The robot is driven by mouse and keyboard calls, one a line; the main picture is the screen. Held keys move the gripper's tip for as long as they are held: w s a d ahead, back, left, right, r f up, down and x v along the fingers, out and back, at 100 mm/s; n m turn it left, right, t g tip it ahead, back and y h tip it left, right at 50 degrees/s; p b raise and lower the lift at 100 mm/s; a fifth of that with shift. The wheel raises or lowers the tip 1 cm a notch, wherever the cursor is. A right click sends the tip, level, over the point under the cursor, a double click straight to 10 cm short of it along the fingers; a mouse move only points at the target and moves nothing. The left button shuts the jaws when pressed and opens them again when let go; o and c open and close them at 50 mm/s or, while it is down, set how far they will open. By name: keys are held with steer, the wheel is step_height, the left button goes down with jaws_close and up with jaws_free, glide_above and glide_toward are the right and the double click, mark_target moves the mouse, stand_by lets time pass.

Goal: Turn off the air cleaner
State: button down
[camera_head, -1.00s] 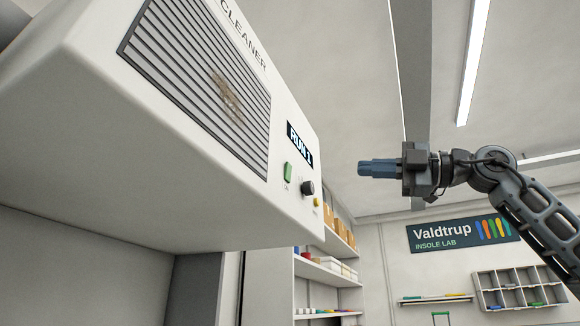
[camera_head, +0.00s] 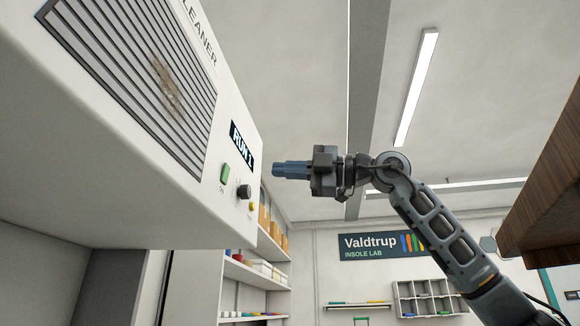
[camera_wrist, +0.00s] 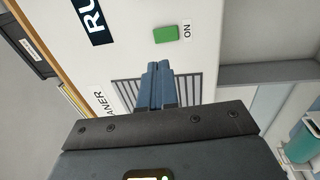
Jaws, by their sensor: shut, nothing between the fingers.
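The air cleaner (camera_head: 130,190) is a white box high on the left in the head view, with a grey grille and a display (camera_head: 242,145) reading "RUN 1". Below the display are a green button (camera_head: 225,173), a black knob (camera_head: 244,191) and a small yellow button (camera_head: 252,207). My gripper (camera_head: 275,170) is shut and empty, pointing left, to the right of the panel. In the wrist view, the blue fingertips (camera_wrist: 158,66) point toward the panel, over the grille, with the green button (camera_wrist: 165,34) labelled "ON" above them. The knob is not visible there.
Shelves (camera_head: 250,275) with boxes stand below and behind the cleaner. A sign (camera_head: 380,245) and a wall rack (camera_head: 430,298) are on the far wall. A dark wooden edge (camera_head: 550,190) juts in at the right. Space around my gripper looks free.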

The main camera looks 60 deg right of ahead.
mark_target(227, 168)
steer(key=p+x, duration=0.3)
steer(key=x, duration=0.6)
steer(key=shift+w+a+r, duration=0.1)
steer(key=shift+w+r, duration=0.05)
steer(key=shift+w, duration=0.1)
steer(key=shift+w+a, duration=0.1)
steer(key=shift+w, duration=0.15)
steer(key=shift+a, duration=0.1)
